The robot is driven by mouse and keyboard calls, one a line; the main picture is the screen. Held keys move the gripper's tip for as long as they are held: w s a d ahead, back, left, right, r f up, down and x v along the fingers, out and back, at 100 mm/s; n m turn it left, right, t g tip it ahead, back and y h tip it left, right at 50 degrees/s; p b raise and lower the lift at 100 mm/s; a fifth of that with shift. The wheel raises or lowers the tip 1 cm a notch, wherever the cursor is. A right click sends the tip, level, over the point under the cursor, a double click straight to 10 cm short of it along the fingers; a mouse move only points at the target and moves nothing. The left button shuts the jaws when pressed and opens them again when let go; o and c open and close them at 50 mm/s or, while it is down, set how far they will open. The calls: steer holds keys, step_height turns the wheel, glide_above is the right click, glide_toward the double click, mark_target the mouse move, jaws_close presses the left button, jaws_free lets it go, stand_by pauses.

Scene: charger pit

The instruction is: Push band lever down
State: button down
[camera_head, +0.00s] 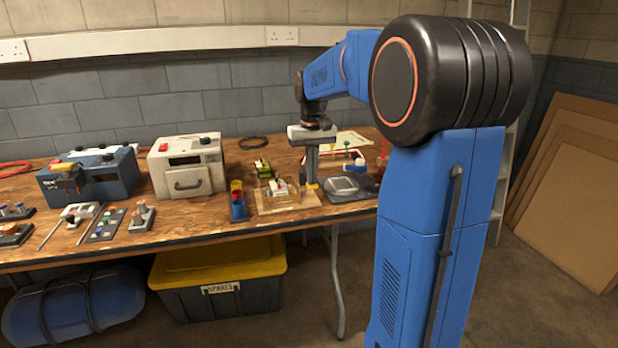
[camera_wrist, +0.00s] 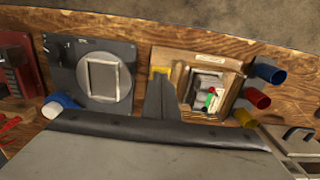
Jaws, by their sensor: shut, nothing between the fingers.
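My gripper (camera_head: 311,181) points straight down at the right edge of a wooden stand (camera_head: 290,207) on the bench. Its fingers are shut with nothing between them. In the wrist view my gripper (camera_wrist: 160,84) ends beside the same stand (camera_wrist: 172,62), which holds a pale device (camera_wrist: 208,88) with red and green spots in an open frame. A yellow patch (camera_wrist: 160,72) shows at the fingertips; I cannot tell whether it belongs to the fingers or the stand. I cannot clearly make out a band lever. Contact at the tips is unclear.
A dark grey pad (camera_head: 350,188) lies close right of my gripper. Red, blue and yellow cups (camera_head: 238,203) stand left of the stand. A cream box (camera_head: 187,167) and a blue box (camera_head: 88,178) stand further left. Small items crowd the bench's left front.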

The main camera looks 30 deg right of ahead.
steer(key=shift+f, duration=1.15)
steer(key=shift+r, duration=0.1)
stand_by(0.5)
steer(key=shift+r, duration=3.55)
steer(key=s+a+f+n+t, duration=0.1)
steer(key=s+a+f, duration=0.3)
steer(key=s, duration=0.6)
steer(key=s+a+f+n+t, duration=0.1)
steer(key=s+a+f, duration=0.3)
steer(key=s, duration=0.6)
steer(key=s+a+f+n+t, duration=0.1)
steer(key=s+a+f+t, duration=0.1)
steer(key=s+a+f, duration=0.2)
steer(key=s+a, duration=0.3)
steer(key=s, duration=0.3)
steer(key=shift+a+f+t, duration=0.25)
steer(key=shift+a+t, duration=0.15)
